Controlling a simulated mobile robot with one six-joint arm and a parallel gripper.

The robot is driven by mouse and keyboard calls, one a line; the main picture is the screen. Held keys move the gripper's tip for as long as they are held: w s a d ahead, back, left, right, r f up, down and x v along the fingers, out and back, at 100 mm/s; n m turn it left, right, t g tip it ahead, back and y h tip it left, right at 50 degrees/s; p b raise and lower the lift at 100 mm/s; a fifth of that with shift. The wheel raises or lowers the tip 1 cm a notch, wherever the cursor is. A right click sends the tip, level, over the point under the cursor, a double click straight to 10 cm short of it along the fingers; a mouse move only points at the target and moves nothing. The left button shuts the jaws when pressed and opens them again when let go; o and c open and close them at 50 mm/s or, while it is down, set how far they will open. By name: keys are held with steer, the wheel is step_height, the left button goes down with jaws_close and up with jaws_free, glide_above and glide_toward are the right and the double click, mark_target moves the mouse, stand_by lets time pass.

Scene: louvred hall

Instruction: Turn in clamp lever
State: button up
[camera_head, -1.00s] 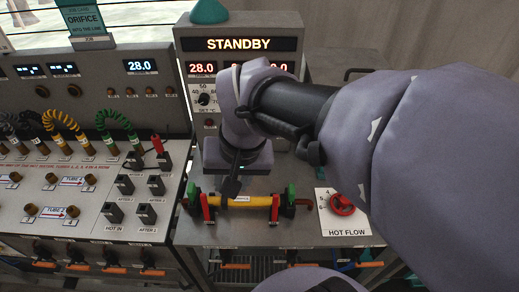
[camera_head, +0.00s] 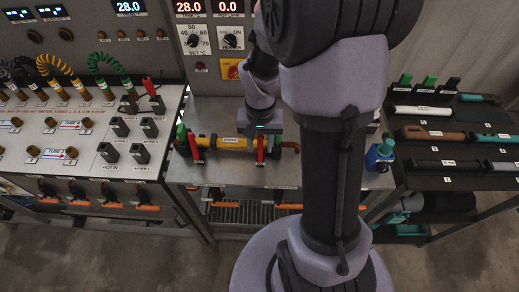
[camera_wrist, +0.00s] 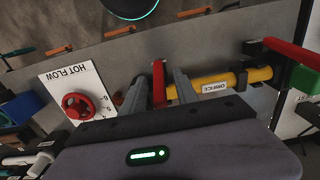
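A yellow tube section (camera_head: 228,143) labelled ORIFICE lies across the grey bench between two clamps. The left clamp has a red lever (camera_head: 194,146) and a green part (camera_head: 181,134); its red lever also shows at the right of the wrist view (camera_wrist: 290,52). The right clamp's red lever (camera_head: 261,149) stands below my wrist. In the wrist view this red lever (camera_wrist: 158,82) is between the two fingers of my gripper (camera_wrist: 160,88), with a visible gap on each side. The gripper is open. In the head view its fingertips are hidden.
A HOT FLOW plate (camera_wrist: 78,92) with a red knob (camera_wrist: 76,106) is beside the gripper in the wrist view. A dark rack (camera_head: 440,135) of labelled tubes stands at the right. The hose panel (camera_head: 80,140) is at the left.

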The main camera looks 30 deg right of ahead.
steer(key=shift+f, duration=0.85)
jaws_close()
stand_by(0.8)
